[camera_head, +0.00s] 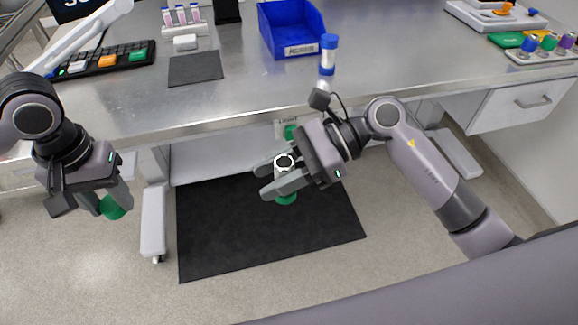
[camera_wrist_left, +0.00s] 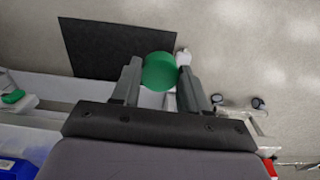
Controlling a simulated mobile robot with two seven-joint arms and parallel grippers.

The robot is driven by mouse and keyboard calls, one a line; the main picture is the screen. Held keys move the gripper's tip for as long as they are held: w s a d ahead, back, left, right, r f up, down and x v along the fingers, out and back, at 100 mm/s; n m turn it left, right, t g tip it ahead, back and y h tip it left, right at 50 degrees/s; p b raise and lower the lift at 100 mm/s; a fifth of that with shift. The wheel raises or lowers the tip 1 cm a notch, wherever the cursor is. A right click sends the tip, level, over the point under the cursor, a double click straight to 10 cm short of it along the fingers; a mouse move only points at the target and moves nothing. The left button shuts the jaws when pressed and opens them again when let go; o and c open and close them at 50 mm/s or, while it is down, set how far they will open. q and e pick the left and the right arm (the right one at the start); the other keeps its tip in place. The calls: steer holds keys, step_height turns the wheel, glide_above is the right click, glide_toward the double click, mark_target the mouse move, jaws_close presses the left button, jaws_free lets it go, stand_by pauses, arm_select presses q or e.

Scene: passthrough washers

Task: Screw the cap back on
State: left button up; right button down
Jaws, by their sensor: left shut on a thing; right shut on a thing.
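My left gripper (camera_head: 108,200) is shut on a green cap (camera_head: 112,208), held out over the floor at the left, in front of the table. In the left wrist view the round green cap (camera_wrist_left: 160,71) sits between the fingertips. My right gripper (camera_head: 272,179) is shut on a small container, whose open white ring-shaped mouth (camera_head: 284,161) faces up towards my head. A green part (camera_head: 286,198) shows below the fingers; most of the container's body is hidden by them. The cap and the container are well apart.
The steel table (camera_head: 225,105) carries a blue bin (camera_head: 290,28), a blue-capped tube (camera_head: 328,60), a dark pad (camera_head: 195,68), a tube rack (camera_head: 183,25) and a keyboard-like block (camera_head: 105,60). A black mat (camera_head: 230,235) lies on the floor. The space between my grippers is clear.

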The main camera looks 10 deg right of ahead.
arm_select(q)
steer(key=shift+d, duration=0.1)
steer(key=w+d+r+m, duration=0.1)
steer(key=d+r+m, duration=0.15)
steer(key=d, duration=0.45)
steer(key=w+d+r+m, duration=0.2)
steer(key=d+r, duration=0.2)
steer(key=d, duration=0.3)
step_height(320, 180, up, 6)
steer(key=m, duration=0.5)
glide_above(283, 163)
steer(key=shift+r, duration=0.1)
steer(key=shift+f, duration=2.05)
steer(key=shift+f, duration=0.1)
